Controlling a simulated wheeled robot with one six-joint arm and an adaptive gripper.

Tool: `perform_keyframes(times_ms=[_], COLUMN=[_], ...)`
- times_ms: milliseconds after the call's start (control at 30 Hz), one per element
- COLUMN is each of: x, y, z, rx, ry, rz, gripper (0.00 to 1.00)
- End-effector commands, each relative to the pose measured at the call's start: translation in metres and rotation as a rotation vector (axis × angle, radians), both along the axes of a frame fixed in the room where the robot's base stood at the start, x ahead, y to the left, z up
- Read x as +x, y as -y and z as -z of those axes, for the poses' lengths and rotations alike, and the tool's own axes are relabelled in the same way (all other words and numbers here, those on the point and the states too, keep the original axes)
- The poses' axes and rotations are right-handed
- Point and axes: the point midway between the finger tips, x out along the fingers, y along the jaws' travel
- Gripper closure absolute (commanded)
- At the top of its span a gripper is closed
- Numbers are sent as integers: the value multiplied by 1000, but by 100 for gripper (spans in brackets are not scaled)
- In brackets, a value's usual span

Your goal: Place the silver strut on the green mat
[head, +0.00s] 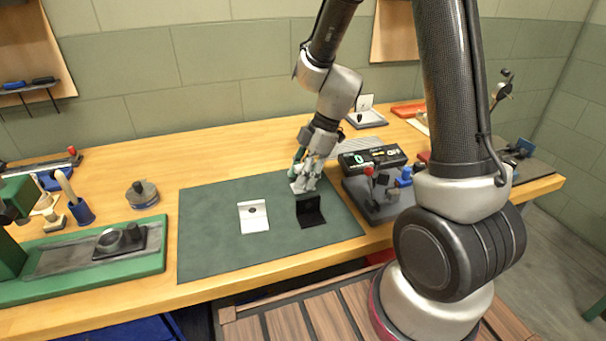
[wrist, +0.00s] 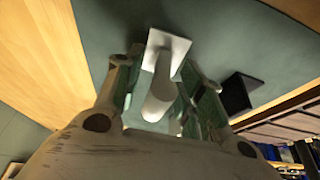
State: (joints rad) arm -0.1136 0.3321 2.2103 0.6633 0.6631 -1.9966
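The silver strut (wrist: 160,92) is a pale cylinder on a square plate. In the wrist view it lies between the green pads of my gripper (wrist: 164,85), with small gaps seeming to show on both sides, so the gripper looks open around it. In the head view my gripper (head: 304,178) points down over the back right part of the green mat (head: 210,245). The strut's pale base (head: 298,188) shows below the fingers and appears to rest on the mat; the rest is hidden by the gripper.
A black bracket (head: 310,211) stands on the mat just in front of my gripper, and a white bracket (head: 254,217) is to its left. A dark tray with small parts (head: 375,207) borders the mat on the right. The mat's left part is clear.

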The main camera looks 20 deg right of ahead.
Motion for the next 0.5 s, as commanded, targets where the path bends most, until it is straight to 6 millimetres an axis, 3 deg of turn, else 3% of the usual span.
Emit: perform_keyframes(times_ms=[267, 500], x=[1, 1], y=[2, 20], z=[-8, -53], rx=[1, 0], ry=[2, 6], rz=[0, 1], gripper=[62, 62])
